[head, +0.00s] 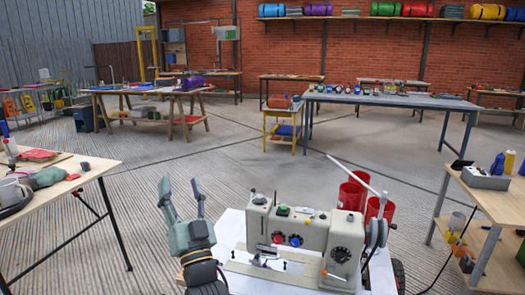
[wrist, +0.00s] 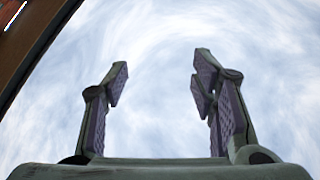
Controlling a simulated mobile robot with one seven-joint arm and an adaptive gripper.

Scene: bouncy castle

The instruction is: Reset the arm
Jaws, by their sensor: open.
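My gripper (head: 181,188) is raised at the lower middle of the head view, with its fingers pointing up. The two fingers are spread apart with nothing between them. In the wrist view the fingers (wrist: 160,75) also stand wide apart against a cloudy sky. No object touches the fingertips.
A beige sewing machine (head: 303,240) stands on a white top (head: 232,228) just right of my gripper, with red cylinders (head: 352,194) behind it. Wooden tables stand at left (head: 70,178) and right (head: 505,202). A long grey table (head: 390,99) stands further back. The concrete floor (head: 230,150) between is open.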

